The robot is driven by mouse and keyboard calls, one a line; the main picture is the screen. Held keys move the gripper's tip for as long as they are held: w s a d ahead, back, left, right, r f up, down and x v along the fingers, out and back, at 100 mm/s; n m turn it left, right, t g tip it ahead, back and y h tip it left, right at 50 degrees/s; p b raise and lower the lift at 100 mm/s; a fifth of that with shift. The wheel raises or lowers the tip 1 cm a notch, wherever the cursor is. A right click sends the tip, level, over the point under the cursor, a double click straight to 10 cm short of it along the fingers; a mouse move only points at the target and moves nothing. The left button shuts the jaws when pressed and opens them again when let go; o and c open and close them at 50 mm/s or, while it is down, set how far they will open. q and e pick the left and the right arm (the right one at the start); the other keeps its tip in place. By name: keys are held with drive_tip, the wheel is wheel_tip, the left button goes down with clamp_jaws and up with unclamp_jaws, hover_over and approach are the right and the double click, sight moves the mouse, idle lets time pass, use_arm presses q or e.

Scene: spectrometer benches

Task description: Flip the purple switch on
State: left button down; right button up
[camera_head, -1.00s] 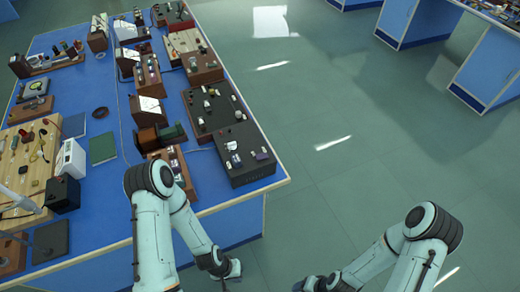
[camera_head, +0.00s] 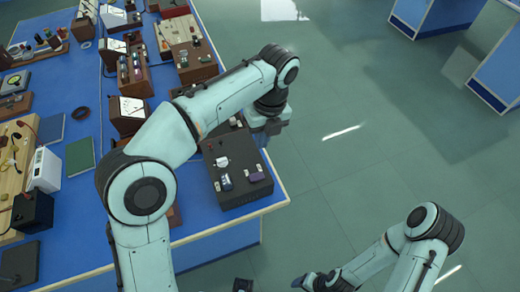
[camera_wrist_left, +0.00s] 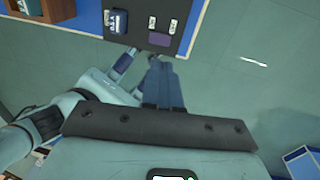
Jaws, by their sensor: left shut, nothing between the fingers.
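The purple switch (camera_head: 257,177) is a small purple piece on the near right part of a dark box (camera_head: 236,194) at the blue bench's right edge. It also shows in the left wrist view (camera_wrist_left: 159,39), near the box's edge; whether it is on or off is too small to tell. My left gripper (camera_head: 278,128) is beyond the bench's right edge in the head view, apart from the switch. In the left wrist view its fingers (camera_wrist_left: 160,68) are together and empty, just below the box. My right gripper (camera_head: 300,283) is low over the floor; its fingers are unclear.
A blue-purple piece (camera_head: 225,183) and a white piece (camera_head: 221,162) sit on the same box. Several brown instrument boxes (camera_head: 134,75) line the bench. My left arm covers part of them. The floor (camera_head: 350,190) to the right is open.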

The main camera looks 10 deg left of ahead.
use_arm(q)
drive_tip(key=shift+s+r, duration=0.6)
drive_tip(key=shift+s, duration=0.25)
use_arm(e)
drive_tip(key=shift+s, duration=0.55)
use_arm(q)
drive_tip(key=shift+f, duration=0.15)
drive_tip(key=b, duration=0.4)
approach(253, 177)
drive_tip(key=f, duration=0.5)
drive_tip(key=shift+s+a+f, duration=0.2)
drive_tip(key=shift+s+a, duration=0.1)
drive_tip(key=shift+s, duration=0.05)
drive_tip(key=shift+f, duration=0.65)
use_arm(e)
drive_tip(key=shift+s+f, duration=0.25)
drive_tip(key=shift+f, duration=0.4)
drive_tip(key=shift+s+f, duration=0.3)
drive_tip(key=shift+f, duration=0.4)
drive_tip(key=shift+s+f, duration=0.25)
drive_tip(key=shift+f, duration=0.4)
use_arm(q)
drive_tip(key=shift+a+f, duration=0.1)
use_arm(e)
drive_tip(key=shift+f, duration=0.1)
